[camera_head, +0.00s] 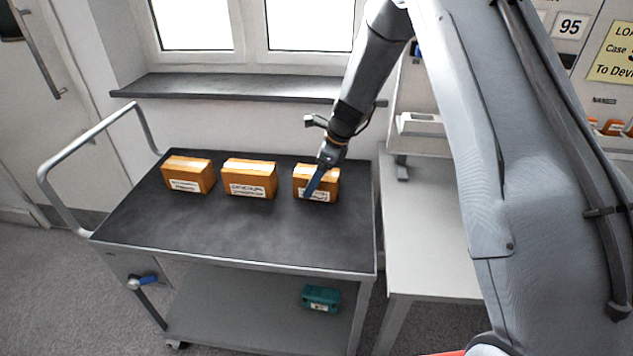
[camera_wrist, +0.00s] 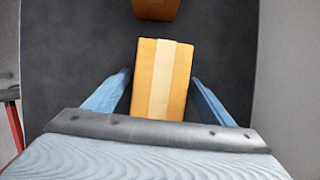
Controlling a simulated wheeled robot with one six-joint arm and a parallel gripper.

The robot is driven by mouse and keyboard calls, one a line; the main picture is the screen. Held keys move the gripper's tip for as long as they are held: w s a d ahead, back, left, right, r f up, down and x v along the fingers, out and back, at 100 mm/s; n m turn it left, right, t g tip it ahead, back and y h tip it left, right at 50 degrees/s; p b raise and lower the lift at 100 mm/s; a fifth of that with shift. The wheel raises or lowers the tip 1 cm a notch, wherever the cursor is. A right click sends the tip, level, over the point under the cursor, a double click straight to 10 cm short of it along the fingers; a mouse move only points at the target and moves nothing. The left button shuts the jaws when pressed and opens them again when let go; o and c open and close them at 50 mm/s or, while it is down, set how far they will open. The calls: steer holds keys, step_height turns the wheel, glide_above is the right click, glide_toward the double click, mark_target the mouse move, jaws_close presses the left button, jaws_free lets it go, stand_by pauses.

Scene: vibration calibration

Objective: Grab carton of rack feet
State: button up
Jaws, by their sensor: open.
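Three small orange-brown cartons with pale tape and white labels stand in a row on the cart top: a left carton (camera_head: 188,175), a middle carton (camera_head: 249,179) and a right carton (camera_head: 329,187). The label print is too small for me to tell which holds rack feet. My gripper (camera_head: 314,185) is over the right carton, with a blue finger in front of its label. In the wrist view my gripper (camera_wrist: 160,88) is open, one blue finger on each side of a taped carton (camera_wrist: 150,88).
The carton row stands on a dark-topped cart (camera_head: 220,232) with a tubular handle at left. A teal box (camera_head: 321,298) lies on its lower shelf. A pale table (camera_head: 430,225) adjoins on the right. A window sill (camera_head: 230,87) runs behind. The cart's front half is clear.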

steer(key=shift+x, duration=1.1)
steer(key=shift+f, duration=0.15)
steer(key=c, duration=1.5)
